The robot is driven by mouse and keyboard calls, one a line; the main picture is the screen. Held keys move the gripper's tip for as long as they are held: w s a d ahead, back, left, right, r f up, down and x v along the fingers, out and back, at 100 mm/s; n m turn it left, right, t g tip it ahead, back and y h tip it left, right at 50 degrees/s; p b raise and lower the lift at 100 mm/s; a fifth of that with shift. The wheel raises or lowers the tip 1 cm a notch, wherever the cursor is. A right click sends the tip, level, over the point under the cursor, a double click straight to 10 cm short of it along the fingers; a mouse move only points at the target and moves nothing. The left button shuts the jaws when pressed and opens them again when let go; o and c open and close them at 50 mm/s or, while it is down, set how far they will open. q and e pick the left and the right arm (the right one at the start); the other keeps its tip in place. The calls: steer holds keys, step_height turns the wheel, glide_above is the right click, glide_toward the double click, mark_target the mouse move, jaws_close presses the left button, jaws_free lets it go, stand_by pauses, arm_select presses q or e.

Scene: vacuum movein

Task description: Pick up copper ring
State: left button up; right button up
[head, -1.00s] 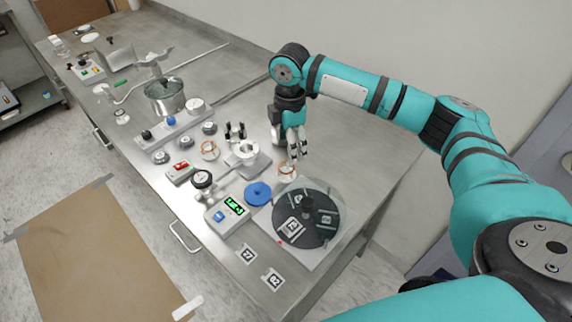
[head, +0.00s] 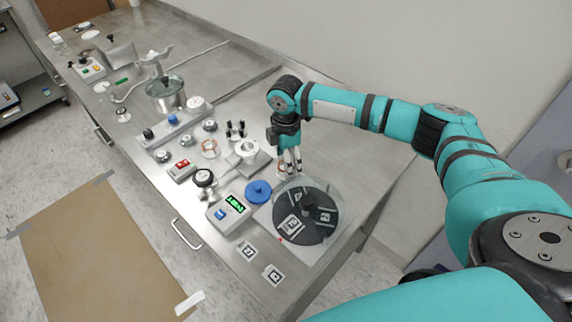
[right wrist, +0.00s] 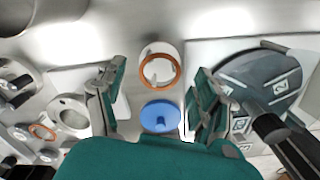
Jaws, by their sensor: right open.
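A copper ring (right wrist: 178,70) rests on a small white round piece in the right wrist view, in the gap between my fingers and apart from both. In the head view my right gripper (head: 290,167) points down over this spot and largely hides that ring. My right gripper (right wrist: 158,75) is open and empty, with one finger on each side of the ring in the picture. A second copper ring (head: 210,153) stands farther left on the bench; it also shows at the left of the right wrist view (right wrist: 42,139). My left gripper is not in view.
A blue disc with a knob (head: 258,191) lies close to the gripper. A dark round chamber plate (head: 317,229) on a pale base stands at its right. A display box (head: 228,213), valves and a lidded pot (head: 165,98) crowd the steel bench. Its right strip is clear.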

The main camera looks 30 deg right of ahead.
steer(key=shift+f+p, duration=0.25)
steer(key=shift+p, duration=0.1)
stand_by(0.3)
steer(key=c, duration=0.9)
